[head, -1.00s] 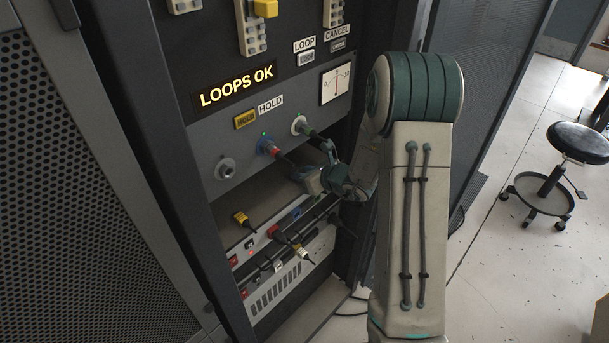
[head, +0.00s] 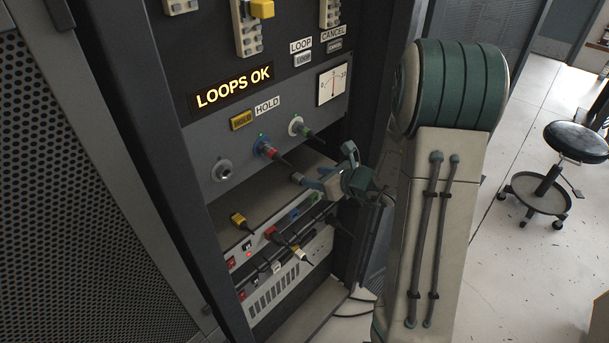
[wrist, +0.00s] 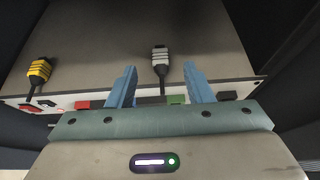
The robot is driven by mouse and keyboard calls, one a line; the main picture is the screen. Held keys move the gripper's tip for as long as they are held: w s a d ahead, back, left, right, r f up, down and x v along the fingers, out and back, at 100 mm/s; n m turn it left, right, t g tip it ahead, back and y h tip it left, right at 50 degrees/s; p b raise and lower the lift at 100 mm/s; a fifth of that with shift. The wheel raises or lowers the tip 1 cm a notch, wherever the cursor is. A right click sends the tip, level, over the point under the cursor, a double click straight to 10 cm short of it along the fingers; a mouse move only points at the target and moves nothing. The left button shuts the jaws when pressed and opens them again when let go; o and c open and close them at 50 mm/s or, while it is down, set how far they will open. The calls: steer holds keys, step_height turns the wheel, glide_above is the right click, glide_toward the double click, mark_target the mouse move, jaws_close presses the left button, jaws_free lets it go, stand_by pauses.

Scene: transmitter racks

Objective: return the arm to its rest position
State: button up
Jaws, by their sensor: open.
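My gripper (head: 325,168) is open at the front of the rack shelf, with its blue fingers turned toward the rack. In the wrist view my gripper (wrist: 161,73) has a grey-white plug (wrist: 160,58) lying on the shelf beyond it, seen between the fingers; nothing is held. A yellow plug (head: 238,219) lies on the same shelf to the left. It also shows in the wrist view (wrist: 39,72). My arm is bent, with its large elbow at the right of the head view, and hides part of the rack's right side.
The rack panel shows a "LOOPS OK" display (head: 234,86). A stool (head: 575,142) stands on open floor at right.

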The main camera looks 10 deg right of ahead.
steer(key=v, duration=0.6)
steer(key=s+a+r+n+g+p, duration=0.2)
steer(key=s+a+r+n+g, duration=0.5)
steer(key=s+a+n, duration=0.45)
steer(key=s+d+r+n+h+p, duration=0.1)
steer(key=s+d+r+n+h, duration=0.1)
steer(key=s+n, duration=0.3)
steer(key=s+d+r+n+h+p, duration=0.1)
steer(key=s+d+r+n+h, duration=0.2)
steer(key=n, duration=0.9)
steer(key=s+d+h, duration=0.2)
steer(key=shift+r+g+h, duration=0.25)
steer(key=shift+g+h, duration=0.05)
steer(key=shift+d, duration=0.1)
steer(key=shift+c, duration=1.1)
